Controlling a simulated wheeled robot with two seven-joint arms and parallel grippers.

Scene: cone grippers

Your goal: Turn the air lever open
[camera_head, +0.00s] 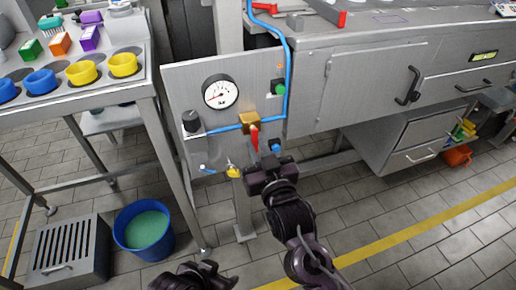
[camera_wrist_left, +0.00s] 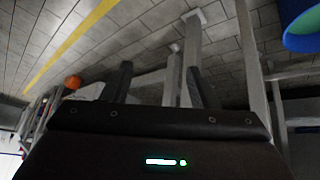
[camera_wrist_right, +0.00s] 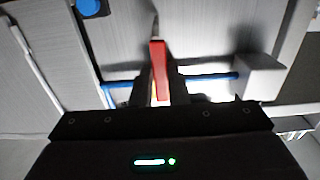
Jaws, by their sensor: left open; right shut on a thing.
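The red air lever (camera_head: 255,139) hangs down from a brass valve (camera_head: 249,119) on the grey panel, across the horizontal blue pipe (camera_head: 220,128). My right gripper (camera_head: 262,162) is at the lever's lower end. In the right wrist view the red lever (camera_wrist_right: 158,70) stands between the fingers of my right gripper (camera_wrist_right: 160,88), which are shut on it. My left gripper (camera_head: 205,268) is low at the bottom edge of the head view, away from the panel. In the left wrist view my left gripper (camera_wrist_left: 160,82) has its fingers apart with nothing held.
The panel also bears a round gauge (camera_head: 220,92), a black knob (camera_head: 191,121), a green button (camera_head: 279,87), a blue knob (camera_head: 276,145) and a small yellow part (camera_head: 233,171). A blue bucket (camera_head: 129,243) stands on the floor at left. A steel cabinet (camera_head: 370,80) is at right.

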